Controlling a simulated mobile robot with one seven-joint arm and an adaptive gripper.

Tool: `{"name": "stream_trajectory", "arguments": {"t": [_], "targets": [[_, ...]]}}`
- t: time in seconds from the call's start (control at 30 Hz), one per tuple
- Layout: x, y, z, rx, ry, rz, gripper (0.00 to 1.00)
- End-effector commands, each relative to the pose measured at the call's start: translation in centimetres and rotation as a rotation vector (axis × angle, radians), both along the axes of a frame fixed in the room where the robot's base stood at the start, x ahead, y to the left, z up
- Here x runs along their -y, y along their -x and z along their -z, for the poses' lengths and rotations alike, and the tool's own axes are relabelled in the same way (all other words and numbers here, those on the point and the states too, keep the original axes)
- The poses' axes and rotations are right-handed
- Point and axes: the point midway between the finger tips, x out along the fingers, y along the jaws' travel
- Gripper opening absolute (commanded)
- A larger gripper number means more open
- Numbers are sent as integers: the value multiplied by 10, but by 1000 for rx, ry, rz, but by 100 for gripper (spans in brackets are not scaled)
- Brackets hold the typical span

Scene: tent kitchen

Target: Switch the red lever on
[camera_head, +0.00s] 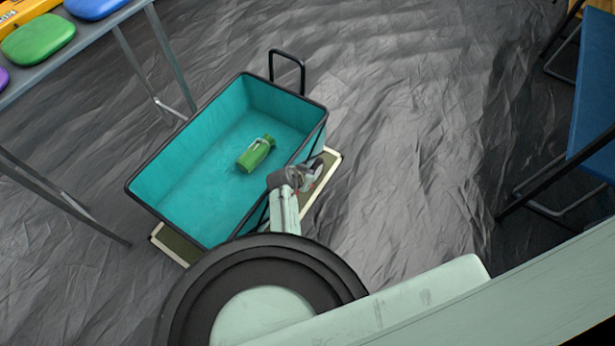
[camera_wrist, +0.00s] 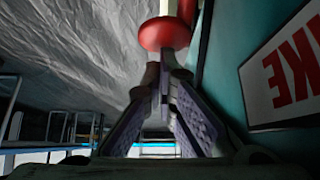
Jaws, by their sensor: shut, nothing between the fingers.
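The red lever shows in the wrist view as a rounded red knob (camera_wrist: 164,34) with a pale shaft above it and more red beside it. My gripper (camera_wrist: 165,70) is shut and empty, its fingertips right at the underside of the knob. Whether they touch it I cannot tell. In the head view my gripper (camera_head: 303,178) is at the right side of the teal cart (camera_head: 165,183). The lever is mostly hidden there by my gripper and arm; I cannot make out its position.
A white sign with red letters (camera_wrist: 285,75) is on the teal wall beside my fingers. A black handle (camera_head: 287,57) rises at the cart's far end. Tables stand left and right; wrinkled grey floor is clear to the cart's right.

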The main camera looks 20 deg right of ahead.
Motion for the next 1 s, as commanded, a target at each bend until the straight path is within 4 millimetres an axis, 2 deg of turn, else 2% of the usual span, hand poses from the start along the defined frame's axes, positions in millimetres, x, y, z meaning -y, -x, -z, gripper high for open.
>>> {"name": "stream_trajectory", "arguments": {"t": [0.23, 0.6, 0.8, 1.0], "targets": [[10, -8, 14, -88, -118, 5, 0], [23, -18, 57, -292, -379, 2, 0], [24, -20, 73, -381, -493, 1, 0], [23, -18, 83, -403, -515, -1, 0]]}}
